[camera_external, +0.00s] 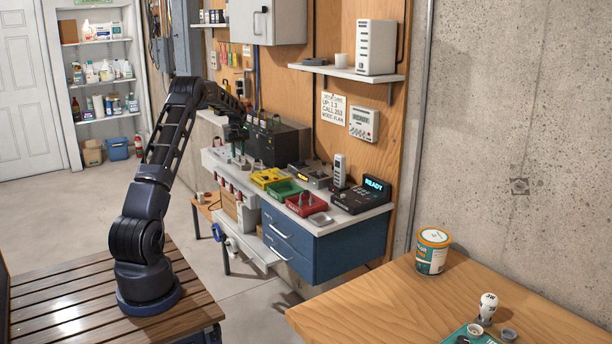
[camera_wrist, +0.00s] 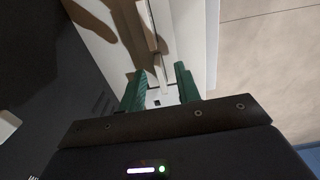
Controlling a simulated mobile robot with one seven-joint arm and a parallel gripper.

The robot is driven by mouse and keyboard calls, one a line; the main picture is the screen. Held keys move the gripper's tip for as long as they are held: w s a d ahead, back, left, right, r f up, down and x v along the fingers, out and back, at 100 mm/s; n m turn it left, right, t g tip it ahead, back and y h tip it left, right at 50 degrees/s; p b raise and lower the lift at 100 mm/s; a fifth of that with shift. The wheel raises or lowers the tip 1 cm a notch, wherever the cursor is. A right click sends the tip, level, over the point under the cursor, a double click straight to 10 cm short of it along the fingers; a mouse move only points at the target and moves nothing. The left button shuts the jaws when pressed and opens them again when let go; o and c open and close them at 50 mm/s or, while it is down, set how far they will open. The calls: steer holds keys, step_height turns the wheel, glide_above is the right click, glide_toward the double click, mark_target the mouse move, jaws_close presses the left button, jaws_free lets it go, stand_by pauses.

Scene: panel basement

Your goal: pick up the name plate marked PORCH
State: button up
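My gripper (camera_wrist: 161,75) points down with its two green fingers apart. A pale surface with a small dark square mark shows between and beyond the fingers, and I cannot tell what it is. A narrow pale strip (camera_wrist: 150,28) runs away from between the fingertips along a white ledge. In the external view my gripper (camera_external: 238,145) is low over the left end of the workbench, in front of the black box there. No plate with the word PORCH can be read in either view.
A shelf (camera_external: 347,72) and wall cabinet (camera_external: 268,20) hang above. A wooden table (camera_external: 390,298) stands at front right.

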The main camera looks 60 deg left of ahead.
jaws_close()
